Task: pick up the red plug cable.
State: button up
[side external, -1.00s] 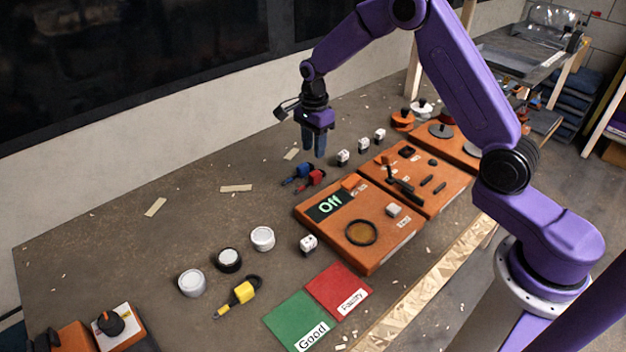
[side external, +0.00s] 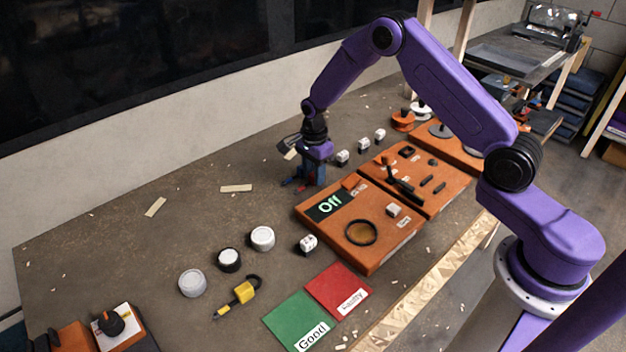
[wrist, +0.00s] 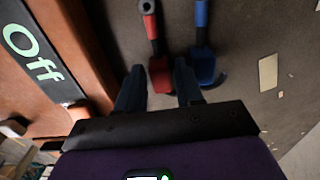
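The red plug cable (wrist: 155,45) lies on the table in the wrist view, with its wide red end between my two fingertips. My gripper (wrist: 159,70) is open, one finger on each side of the red end, with gaps showing. The blue plug cable (wrist: 203,50) lies parallel beside it, just outside the right finger. In the side external view my gripper (side external: 309,182) is down at the table, and its fingers hide most of both plug cables.
The orange station with the "Off" display (side external: 330,206) stands close beside my gripper; its edge also shows in the wrist view (wrist: 75,60). Small white blocks (side external: 343,158) stand behind. A yellow plug cable (side external: 243,291) and round white-topped pots lie farther left. The table left of my gripper is mostly clear.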

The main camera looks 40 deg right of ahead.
jog(key=shift+c, duration=0.3)
grip_shut()
jog(key=shift+r, duration=0.15)
